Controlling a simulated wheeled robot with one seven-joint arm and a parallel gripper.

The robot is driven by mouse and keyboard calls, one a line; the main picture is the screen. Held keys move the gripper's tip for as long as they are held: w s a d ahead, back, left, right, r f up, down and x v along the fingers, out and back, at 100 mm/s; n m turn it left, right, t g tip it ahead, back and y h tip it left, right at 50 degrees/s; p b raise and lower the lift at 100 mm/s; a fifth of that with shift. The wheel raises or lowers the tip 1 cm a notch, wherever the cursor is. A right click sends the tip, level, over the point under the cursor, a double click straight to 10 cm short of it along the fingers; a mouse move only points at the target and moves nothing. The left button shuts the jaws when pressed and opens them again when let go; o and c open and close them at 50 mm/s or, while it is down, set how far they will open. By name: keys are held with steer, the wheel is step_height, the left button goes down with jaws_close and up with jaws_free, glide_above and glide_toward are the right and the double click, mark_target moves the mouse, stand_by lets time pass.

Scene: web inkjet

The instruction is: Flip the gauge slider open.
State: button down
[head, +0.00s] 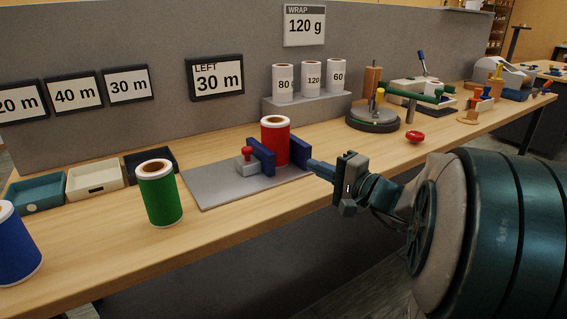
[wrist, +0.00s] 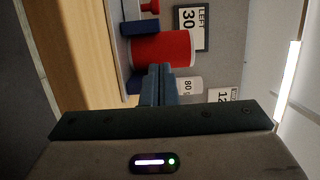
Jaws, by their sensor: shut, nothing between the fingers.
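The gauge stands on a grey plate (head: 220,188) on the bench. It has two upright blue jaws, a left one (head: 261,157) and a right one (head: 298,150), and a grey block with a red knob (head: 247,153) at its left. A red roll (head: 275,143) stands upright between the blue jaws; it also shows in the wrist view (wrist: 160,50). My gripper (head: 313,165) is shut and empty, close to the right blue jaw at the plate's right end. In the wrist view my fingers (wrist: 160,85) partly cover this jaw; I cannot tell whether they touch it.
A green roll (head: 160,193) and a blue roll (head: 17,245) stand left along the bench. Several small trays (head: 95,179) lie behind the green roll. White rolls (head: 312,78) stand on a grey step at the back.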

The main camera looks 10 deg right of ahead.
mark_target(272, 148)
steer(key=b+x, duration=0.1)
steer(key=x, duration=0.9)
stand_by(0.4)
